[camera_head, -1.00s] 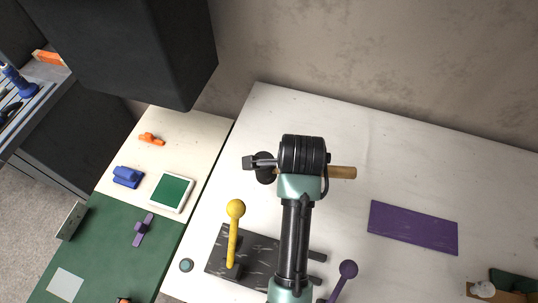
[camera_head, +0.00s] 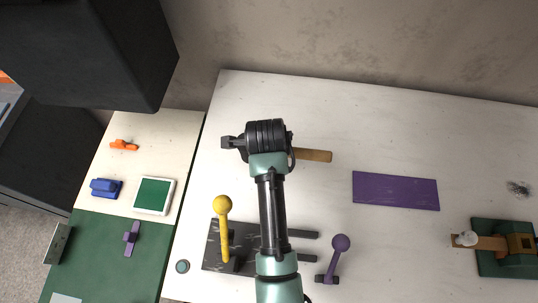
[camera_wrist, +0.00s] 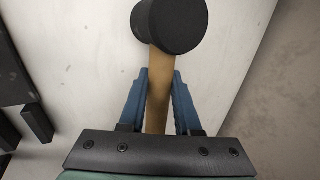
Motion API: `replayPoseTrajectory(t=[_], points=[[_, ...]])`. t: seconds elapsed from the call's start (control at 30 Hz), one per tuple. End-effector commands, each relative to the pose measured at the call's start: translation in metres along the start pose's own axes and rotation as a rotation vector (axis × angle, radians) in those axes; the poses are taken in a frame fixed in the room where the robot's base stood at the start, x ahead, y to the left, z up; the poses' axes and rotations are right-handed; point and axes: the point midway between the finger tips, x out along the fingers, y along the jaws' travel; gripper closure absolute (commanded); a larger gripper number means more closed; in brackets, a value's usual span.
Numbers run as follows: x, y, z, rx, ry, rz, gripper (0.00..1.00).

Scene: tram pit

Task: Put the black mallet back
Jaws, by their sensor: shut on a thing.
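The black mallet has a round black head (camera_wrist: 172,24) and a light wooden handle (camera_wrist: 157,95). My gripper (camera_wrist: 161,78) has its blue fingers shut on the handle in the wrist view, with the head beyond the fingertips. In the head view the handle (camera_head: 314,155) sticks out to the right from under my wrist, above the white bench. My wrist hides the fingers there, and I cannot make out the mallet's head clearly.
On the white bench (camera_head: 345,105) lie a purple mat (camera_head: 395,190) and a dark board (camera_head: 244,252) with a yellow ball-topped lever (camera_head: 223,225). A green fixture (camera_head: 490,265) is at right. The bench's back is clear.

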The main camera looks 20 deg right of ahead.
Motion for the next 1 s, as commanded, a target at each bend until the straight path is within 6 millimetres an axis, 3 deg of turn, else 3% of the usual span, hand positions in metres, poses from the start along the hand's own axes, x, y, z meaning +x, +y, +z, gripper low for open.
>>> replayPoseTrajectory(t=[0.23, 0.6, 0.63, 0.77, 1.0], points=[[0.033, 0.013, 0.000, -0.001, -0.001, 0.000, 1.00], [0.044, 0.019, 0.001, -0.003, -0.002, 0.001, 1.00], [0.045, 0.021, 0.001, -0.003, -0.001, 0.004, 0.62], [0.044, 0.020, 0.001, -0.003, -0.001, 0.003, 0.39], [0.043, 0.018, 0.001, -0.002, -0.001, 0.001, 0.38]])
